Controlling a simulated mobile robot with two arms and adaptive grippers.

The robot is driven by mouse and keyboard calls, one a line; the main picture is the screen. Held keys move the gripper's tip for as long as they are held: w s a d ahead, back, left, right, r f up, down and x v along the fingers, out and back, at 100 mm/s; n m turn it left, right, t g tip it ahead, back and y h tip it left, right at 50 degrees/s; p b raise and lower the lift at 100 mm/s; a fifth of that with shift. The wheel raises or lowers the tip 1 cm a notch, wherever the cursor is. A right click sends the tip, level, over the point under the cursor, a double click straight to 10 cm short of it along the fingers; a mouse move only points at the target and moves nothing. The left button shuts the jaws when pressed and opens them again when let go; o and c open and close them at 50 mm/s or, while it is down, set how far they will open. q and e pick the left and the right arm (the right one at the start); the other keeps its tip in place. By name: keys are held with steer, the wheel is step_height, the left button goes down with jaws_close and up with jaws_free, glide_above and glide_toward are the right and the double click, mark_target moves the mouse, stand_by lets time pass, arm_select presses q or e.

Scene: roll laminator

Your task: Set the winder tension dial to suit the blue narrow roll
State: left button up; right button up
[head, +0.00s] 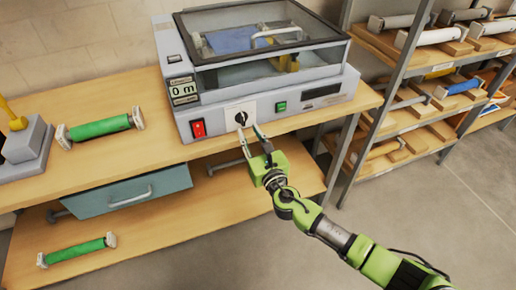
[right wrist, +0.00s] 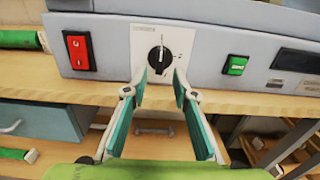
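The dial (head: 241,118) is a black knob on a white plate on the laminator's (head: 345,88) front face. In the right wrist view the dial (right wrist: 160,60) has a light pointer mark near its top; the scale print is too small to read. My right gripper (head: 251,134) is in front of the dial, its fingers apart. In the right wrist view the right gripper (right wrist: 160,84) has its tips on either side just below the dial, with nothing between them. Blue material (head: 231,39) lies under the laminator's clear lid. My left gripper is not in view.
A red switch (right wrist: 78,50) is left of the dial and a green button (right wrist: 235,65) is right of it. A green roll (head: 100,127) lies on the bench (head: 160,155). A rack at right holds several rolls, one blue (head: 463,87).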

steer(key=v, duration=0.8)
steer(key=s+d+f+m+g+h, duration=0.25)
steer(key=d+f+m, duration=0.3)
steer(key=f, duration=0.55)
steer(key=s+d+f+m+g+h, duration=0.1)
steer(key=s+d+f+m+g, duration=0.4)
steer(key=f, duration=0.7)
steer(key=s+d+f+m+h, duration=0.25)
steer(key=f+m, duration=0.45)
steer(key=f, duration=0.4)
steer(key=s+d+f+m+g, duration=0.3)
steer(key=s+f+m, duration=0.3)
steer(key=s, duration=0.5)
steer(key=s+d+f+m+g, duration=0.25)
steer(key=s+f+m, duration=0.25)
steer(key=s+f, duration=0.45)
steer(key=s+f+m+g, duration=0.1)
steer(key=s+m, duration=0.3)
steer(key=s, duration=0.6)
steer(key=s+f+m+g, duration=0.2)
steer(key=s+m, duration=0.3)
steer(key=s, duration=0.5)
steer(key=shift+s+d+f, duration=0.3)
steer(key=shift+d+f, duration=0.15)
steer(key=shift+f, duration=0.45)
